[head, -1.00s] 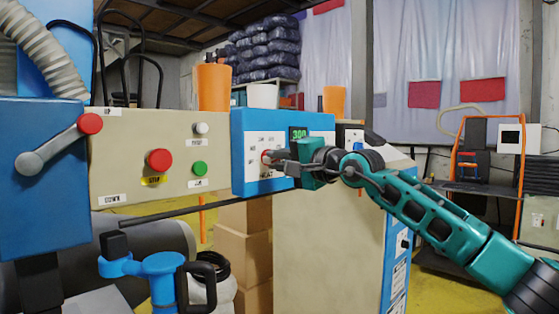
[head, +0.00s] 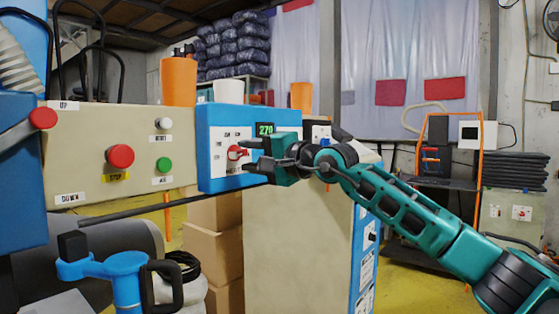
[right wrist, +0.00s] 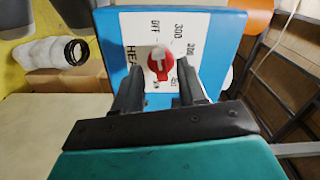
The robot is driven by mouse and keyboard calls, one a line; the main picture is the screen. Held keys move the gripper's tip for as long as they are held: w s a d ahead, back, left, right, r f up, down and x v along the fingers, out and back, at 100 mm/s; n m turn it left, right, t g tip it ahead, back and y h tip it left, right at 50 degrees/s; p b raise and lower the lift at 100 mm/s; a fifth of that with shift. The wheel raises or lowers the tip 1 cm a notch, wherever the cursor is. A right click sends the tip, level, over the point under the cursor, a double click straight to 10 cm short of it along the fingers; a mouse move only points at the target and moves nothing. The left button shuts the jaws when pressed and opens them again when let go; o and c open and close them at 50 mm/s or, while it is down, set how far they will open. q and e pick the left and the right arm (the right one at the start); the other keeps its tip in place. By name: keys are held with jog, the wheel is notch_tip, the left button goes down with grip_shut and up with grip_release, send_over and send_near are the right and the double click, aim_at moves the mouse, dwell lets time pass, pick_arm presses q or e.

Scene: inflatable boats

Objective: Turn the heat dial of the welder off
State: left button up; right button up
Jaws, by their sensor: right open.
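The welder's blue control box (head: 217,116) has a white dial plate and a small green display (head: 265,128) that reads 270. The red heat dial (head: 236,153) sits on the plate, just left of my right gripper's tips. My right gripper (head: 250,155) is open in front of the dial. In the right wrist view the red dial (right wrist: 160,64) shows between the two open fingers (right wrist: 157,92), and I see no firm contact. The plate there bears OFF, 300 and other numbers. The dial's exact pointing is hard to read. My left gripper is not in view.
A beige panel (head: 90,140) left of the box carries a red stop button (head: 120,156), a green button (head: 164,164) and a white button. Cardboard boxes (head: 212,255) are below.

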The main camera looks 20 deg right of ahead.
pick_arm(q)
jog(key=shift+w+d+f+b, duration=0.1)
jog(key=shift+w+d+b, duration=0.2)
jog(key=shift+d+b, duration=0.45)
pick_arm(e)
jog(key=v, duration=1.1)
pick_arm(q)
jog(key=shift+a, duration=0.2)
